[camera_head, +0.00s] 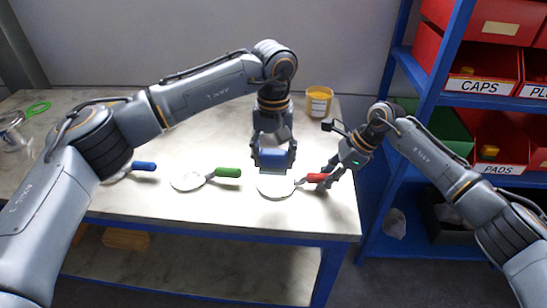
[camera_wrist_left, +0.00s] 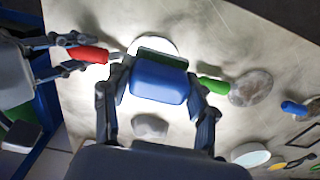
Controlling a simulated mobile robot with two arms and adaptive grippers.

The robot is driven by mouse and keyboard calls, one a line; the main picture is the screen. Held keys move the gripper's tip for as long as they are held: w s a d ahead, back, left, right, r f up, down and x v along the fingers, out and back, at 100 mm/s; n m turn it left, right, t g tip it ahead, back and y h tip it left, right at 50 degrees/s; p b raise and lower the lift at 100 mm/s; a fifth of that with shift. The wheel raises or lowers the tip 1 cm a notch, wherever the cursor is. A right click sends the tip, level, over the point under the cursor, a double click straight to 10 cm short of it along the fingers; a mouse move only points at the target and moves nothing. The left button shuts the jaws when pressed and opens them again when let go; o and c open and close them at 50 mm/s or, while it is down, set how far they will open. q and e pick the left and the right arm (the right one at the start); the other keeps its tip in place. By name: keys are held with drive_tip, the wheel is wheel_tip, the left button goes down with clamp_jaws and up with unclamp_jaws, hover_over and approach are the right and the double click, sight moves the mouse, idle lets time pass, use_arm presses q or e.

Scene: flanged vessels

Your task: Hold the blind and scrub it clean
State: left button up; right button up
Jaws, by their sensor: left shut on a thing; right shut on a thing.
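The blind with the red handle (camera_head: 316,178) has a pale round disc (camera_head: 275,187) over the table's front right part. My right gripper (camera_head: 329,176) is shut on the red handle, which also shows in the left wrist view (camera_wrist_left: 88,55). My left gripper (camera_head: 273,147) points down, shut on a blue scrubber block (camera_head: 273,158) with a green pad (camera_wrist_left: 160,62) under it. The scrubber is over the far part of the disc and hides some of it. I cannot tell whether the pad touches the disc.
A blind with a green handle (camera_head: 228,172) lies to the left, its disc blotchy in the wrist view (camera_wrist_left: 250,88). A blue-handled one (camera_head: 143,166) lies further left. A yellow tub (camera_head: 319,102) stands behind. A blue shelf with labelled bins (camera_head: 490,72) is at right.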

drive_tip(key=o, duration=1.1)
drive_tip(key=shift+r, duration=0.1)
drive_tip(key=v, duration=1.1)
drive_tip(key=shift+d+r, duration=0.25)
drive_tip(key=shift+r, duration=0.1)
use_arm(q)
drive_tip(key=shift+d, duration=0.1)
